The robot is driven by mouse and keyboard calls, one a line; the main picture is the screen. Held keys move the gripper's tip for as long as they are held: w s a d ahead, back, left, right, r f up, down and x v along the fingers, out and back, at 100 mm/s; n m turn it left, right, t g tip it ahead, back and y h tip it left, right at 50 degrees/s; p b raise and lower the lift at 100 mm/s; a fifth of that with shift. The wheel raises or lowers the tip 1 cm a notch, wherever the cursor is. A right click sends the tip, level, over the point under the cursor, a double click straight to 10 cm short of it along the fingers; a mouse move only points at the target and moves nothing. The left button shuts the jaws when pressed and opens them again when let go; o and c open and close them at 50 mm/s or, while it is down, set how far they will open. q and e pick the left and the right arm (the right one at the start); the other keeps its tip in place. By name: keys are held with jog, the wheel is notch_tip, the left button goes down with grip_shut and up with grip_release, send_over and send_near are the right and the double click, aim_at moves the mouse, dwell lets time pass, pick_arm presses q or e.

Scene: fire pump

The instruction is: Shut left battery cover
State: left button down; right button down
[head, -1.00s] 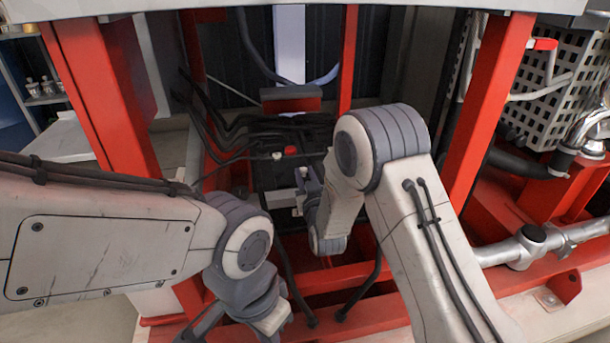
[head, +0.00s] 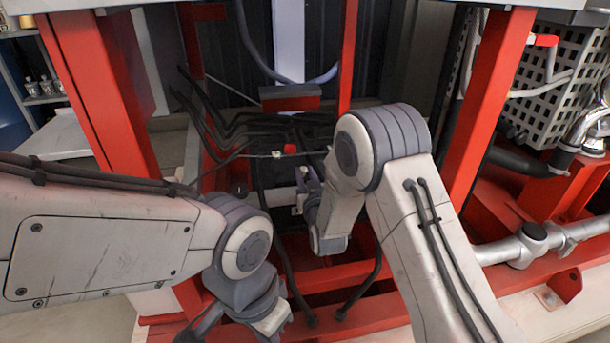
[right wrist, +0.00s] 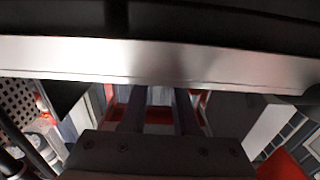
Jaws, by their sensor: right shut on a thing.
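A dark battery area (head: 270,175) sits low inside the red frame in the head view, with a red cap (head: 290,149) on it and cables behind. My right gripper (head: 303,190) is at its right front edge. In the right wrist view the gripper's dark fingers (right wrist: 160,108) reach up to a black panel with a silver edge, which looks like the battery cover (right wrist: 160,62). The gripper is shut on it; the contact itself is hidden. My left gripper (head: 268,318) is low in front of the red frame, away from the battery; its opening cannot be made out.
Red posts (head: 100,95) stand left and right of the opening, and a thin red post (head: 347,60) stands behind. Black cables (head: 215,125) run behind the battery. A red lower beam (head: 340,285) crosses in front. A perforated white basket (head: 560,85) is at the right.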

jog(key=c, duration=0.7)
grip_release()
jog(key=shift+f, duration=0.1)
jog(key=shift+s+d+p, duration=0.35)
jog(key=shift+s, duration=1.35)
jog(key=shift+s+d+p, duration=0.35)
jog(key=shift+s, duration=1.4)
jog(key=shift+s+d+p, duration=0.35)
jog(key=shift+s, duration=1.35)
